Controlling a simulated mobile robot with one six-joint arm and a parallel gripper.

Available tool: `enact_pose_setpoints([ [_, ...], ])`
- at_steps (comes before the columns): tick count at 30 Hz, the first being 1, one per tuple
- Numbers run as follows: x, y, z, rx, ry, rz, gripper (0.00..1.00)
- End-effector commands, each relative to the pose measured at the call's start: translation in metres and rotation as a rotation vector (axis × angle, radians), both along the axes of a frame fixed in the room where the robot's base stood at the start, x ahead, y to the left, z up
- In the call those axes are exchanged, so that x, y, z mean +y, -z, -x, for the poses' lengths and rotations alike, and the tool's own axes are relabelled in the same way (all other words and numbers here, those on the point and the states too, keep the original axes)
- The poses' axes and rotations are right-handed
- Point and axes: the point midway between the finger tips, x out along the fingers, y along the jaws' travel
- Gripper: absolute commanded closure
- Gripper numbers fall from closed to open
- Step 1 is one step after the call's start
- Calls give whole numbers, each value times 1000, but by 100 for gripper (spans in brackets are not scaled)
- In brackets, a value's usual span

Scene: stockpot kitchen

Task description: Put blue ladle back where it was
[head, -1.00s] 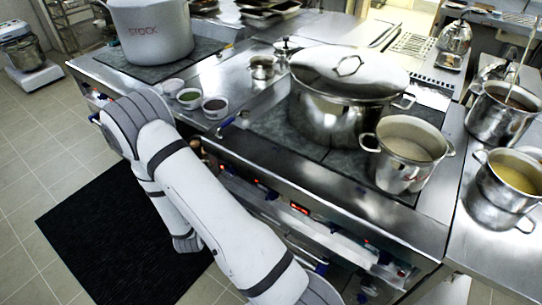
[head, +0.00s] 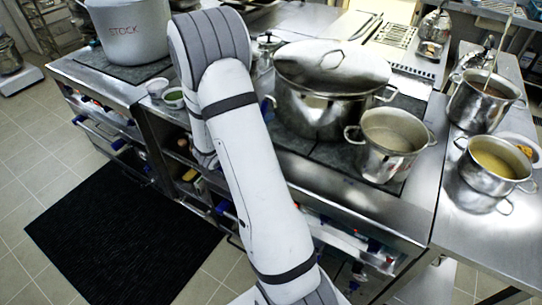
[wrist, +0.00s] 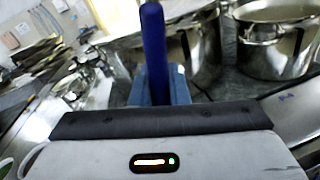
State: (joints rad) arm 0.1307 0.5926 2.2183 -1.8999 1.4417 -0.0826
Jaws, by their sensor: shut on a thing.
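The blue ladle shows only as its blue handle (wrist: 153,45), which stands up in the middle of the wrist view. My gripper (wrist: 158,88) is shut on this handle; its blue-grey fingers are at the handle's lower end. The ladle's bowl is not visible. In the head view my arm covers most of the gripper and ladle, beside the large lidded pot. I cannot tell which spot the ladle came from.
A large lidded steel pot (head: 315,110) and a smaller open pot (head: 388,150) stand on the cooktop. Pots with liquid (head: 492,165) (head: 482,105) stand on the right counter. A grey STOCK pot (head: 128,35) is at the left. Small bowls (head: 160,88) sit near the arm.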

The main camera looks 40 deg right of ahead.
Motion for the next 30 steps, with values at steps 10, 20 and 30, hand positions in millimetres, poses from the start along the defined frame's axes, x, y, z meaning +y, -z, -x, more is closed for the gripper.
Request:
enact_pose_setpoints([
  [10,-57,-34,44,3,220,-1,100],
  [20,-56,12,44,2,221,0,100],
  [30,-56,46,43,4,218,-1,100],
])
